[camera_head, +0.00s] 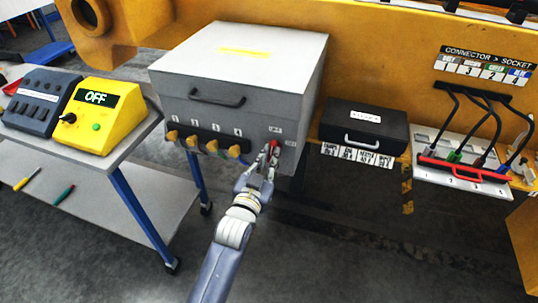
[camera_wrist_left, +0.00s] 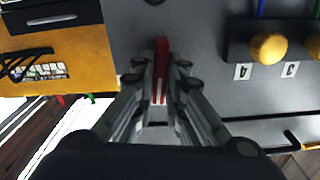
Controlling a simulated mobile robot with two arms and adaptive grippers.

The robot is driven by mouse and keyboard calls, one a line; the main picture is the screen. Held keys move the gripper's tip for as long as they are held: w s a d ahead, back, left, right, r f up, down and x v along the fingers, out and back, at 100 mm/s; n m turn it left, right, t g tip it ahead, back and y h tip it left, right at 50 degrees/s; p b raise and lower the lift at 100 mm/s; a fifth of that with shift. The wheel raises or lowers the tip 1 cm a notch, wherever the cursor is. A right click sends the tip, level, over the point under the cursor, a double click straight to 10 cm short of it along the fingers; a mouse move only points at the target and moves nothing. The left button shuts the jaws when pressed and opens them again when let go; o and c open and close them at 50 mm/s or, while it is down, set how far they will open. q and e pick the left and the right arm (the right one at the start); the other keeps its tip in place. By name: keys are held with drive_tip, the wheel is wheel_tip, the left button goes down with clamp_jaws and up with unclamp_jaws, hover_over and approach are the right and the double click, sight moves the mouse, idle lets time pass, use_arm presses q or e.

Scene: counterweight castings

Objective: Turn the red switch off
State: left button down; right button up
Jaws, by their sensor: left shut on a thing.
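The red switch (camera_head: 275,147) is on the front of a large grey box (camera_head: 228,118), near its lower right corner. In the left wrist view the red switch (camera_wrist_left: 162,62) shows as a narrow red handle between the fingers. My left gripper (camera_head: 268,160) is at the switch, shut on it, with a finger on either side in the left wrist view (camera_wrist_left: 160,85). The gripper hides part of the switch and its base. My right gripper is not in view.
Several yellow knobs (camera_head: 191,140) line the box front left of the switch. A yellow unit (camera_head: 98,117) reading OFF stands on a cart at left. A black case (camera_head: 365,127) and a cable panel (camera_head: 462,160) are at right.

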use_arm(q)
drive_tip(key=shift+f+n, duration=0.1)
drive_tip(key=shift+n, duration=0.6)
drive_tip(key=c, duration=1.6)
unclamp_jaws()
drive_tip(key=shift+c, duration=0.2)
drive_tip(key=v, duration=1.2)
